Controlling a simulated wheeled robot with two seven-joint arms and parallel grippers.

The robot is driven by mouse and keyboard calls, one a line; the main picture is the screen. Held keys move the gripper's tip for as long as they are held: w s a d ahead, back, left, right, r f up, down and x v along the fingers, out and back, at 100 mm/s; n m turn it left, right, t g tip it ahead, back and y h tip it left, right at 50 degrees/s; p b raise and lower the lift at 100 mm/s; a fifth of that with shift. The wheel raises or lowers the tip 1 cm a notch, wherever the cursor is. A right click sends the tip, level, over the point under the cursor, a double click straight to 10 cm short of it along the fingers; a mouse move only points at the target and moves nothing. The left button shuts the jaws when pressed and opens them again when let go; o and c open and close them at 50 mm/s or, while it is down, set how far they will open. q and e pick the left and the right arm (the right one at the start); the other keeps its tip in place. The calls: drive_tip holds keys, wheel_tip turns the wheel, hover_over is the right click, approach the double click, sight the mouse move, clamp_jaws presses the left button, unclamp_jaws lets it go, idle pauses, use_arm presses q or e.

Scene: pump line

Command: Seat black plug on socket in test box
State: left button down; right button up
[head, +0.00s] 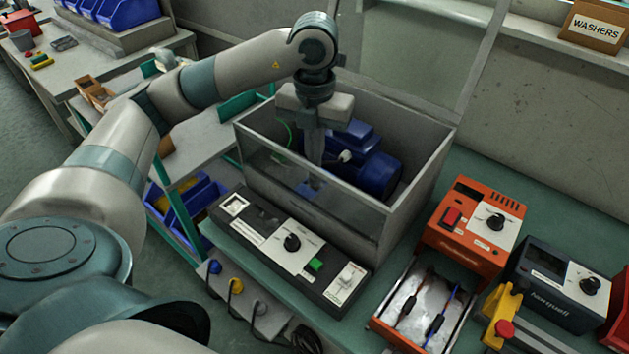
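The grey test box (418,165) stands open at the top on the green bench, with a see-through front pane. A blue pump motor (378,174) sits inside it, with a small pale fitting on its near side. My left gripper (314,172) points straight down into the box, left of the motor. Its fingers look close together, but the pane blurs them and I cannot tell what is between them. A small blue part (310,190) shows just below the fingertips. I cannot make out the black plug or its socket. My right gripper is out of view.
A control panel (265,236) with a knob and green switch lies before the box. A strip of coloured connectors (270,318) is below it. An orange tester (470,230), a tray with probes (450,301) and a dark meter (545,283) crowd the right.

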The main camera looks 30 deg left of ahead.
use_arm(q)
drive_tip(key=shift+f+b, duration=0.5)
drive_tip(key=shift+f, duration=0.15)
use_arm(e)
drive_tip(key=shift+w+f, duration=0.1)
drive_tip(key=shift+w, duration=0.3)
use_arm(q)
drive_tip(key=shift+r, duration=0.1)
